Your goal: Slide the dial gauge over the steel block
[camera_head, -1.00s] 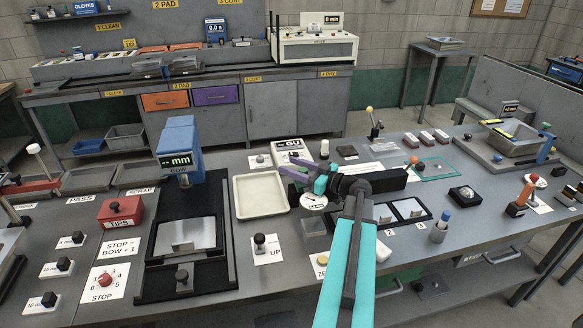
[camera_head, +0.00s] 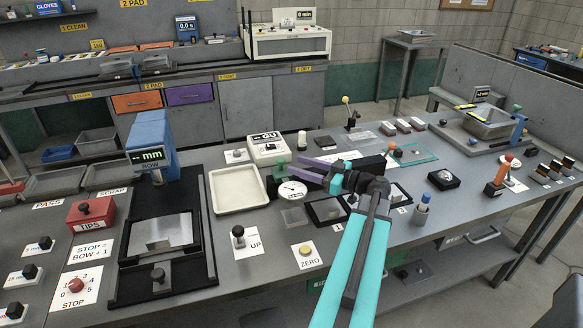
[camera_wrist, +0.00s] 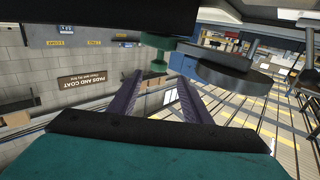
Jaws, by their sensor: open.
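The dial gauge (camera_head: 292,191) has a round white face and stands left of my gripper in the head view. A green knob (camera_head: 280,170) shows just behind its face. In the wrist view, the green knob (camera_wrist: 155,55) and the gauge's dark disc (camera_wrist: 232,76) are beyond the fingers. My gripper (camera_head: 300,168) is open and empty, its purple fingers pointing left toward the knob, apart from it. The fingers also show spread in the wrist view (camera_wrist: 158,78). A grey square piece (camera_head: 293,216) lies in front of the gauge; I cannot tell whether it is the steel block.
Black-framed pads (camera_head: 326,211) lie below my gripper. The GU box (camera_head: 268,148) is behind the gauge and a cream tray (camera_head: 237,191) is to its left. The UP knob (camera_head: 238,232) and yellow ZERO button (camera_head: 306,250) are in front. A black fixture (camera_head: 160,280) stands left.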

